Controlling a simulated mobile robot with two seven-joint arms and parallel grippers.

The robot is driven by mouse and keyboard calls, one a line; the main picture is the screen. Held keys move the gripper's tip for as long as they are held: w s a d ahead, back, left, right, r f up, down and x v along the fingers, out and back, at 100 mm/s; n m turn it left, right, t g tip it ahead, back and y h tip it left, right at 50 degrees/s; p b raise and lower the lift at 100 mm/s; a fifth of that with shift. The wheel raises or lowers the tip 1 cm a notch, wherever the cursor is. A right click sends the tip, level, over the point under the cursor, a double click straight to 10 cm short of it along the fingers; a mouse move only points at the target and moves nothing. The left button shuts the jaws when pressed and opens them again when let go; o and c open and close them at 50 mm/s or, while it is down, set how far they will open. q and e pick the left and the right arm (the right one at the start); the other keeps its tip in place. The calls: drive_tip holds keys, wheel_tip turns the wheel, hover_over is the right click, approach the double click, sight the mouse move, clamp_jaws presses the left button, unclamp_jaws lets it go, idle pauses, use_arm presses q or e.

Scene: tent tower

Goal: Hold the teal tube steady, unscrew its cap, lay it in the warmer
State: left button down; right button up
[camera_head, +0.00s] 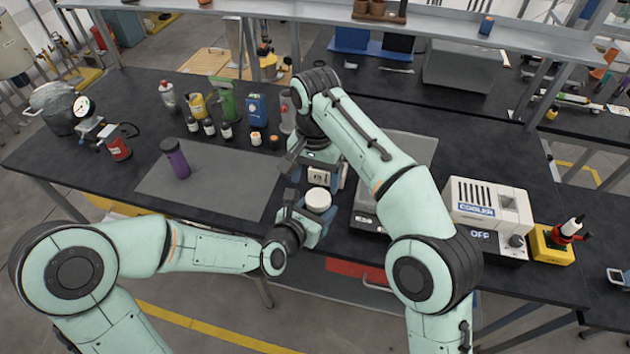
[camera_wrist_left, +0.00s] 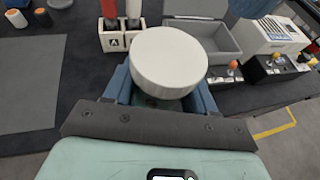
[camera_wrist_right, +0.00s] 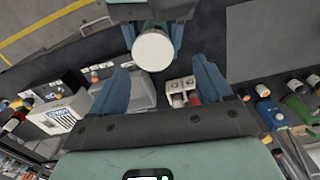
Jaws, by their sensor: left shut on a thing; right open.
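My left gripper (camera_head: 312,215) is shut on an upright thing with a broad round white cap (camera_wrist_left: 168,62). The cap also shows in the head view (camera_head: 318,199) and the right wrist view (camera_wrist_right: 153,51). An open grey box (camera_wrist_left: 222,44) with a raised lid, perhaps the warmer, lies beyond the cap in the left wrist view.
A white rack marked A (camera_wrist_left: 115,38) holds tubes close to the left gripper. A purple bottle (camera_head: 175,158) stands on the grey mat (camera_head: 225,185), otherwise mostly clear. Several bottles stand behind it. A white vented unit (camera_head: 487,207) and a yellow block (camera_head: 552,244) are at right.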

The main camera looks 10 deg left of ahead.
sight(318, 198)
drive_tip(key=r+m, duration=0.2)
drive_tip(key=m, duration=0.1)
drive_tip(key=shift+s+d+r, duration=0.3)
drive_tip(key=shift+d+r, duration=0.1)
drive_tip(key=shift+f, duration=3.85)
drive_tip(key=c, duration=1.1)
drive_tip(key=shift+n, duration=1.6)
drive_tip(key=o, duration=1.2)
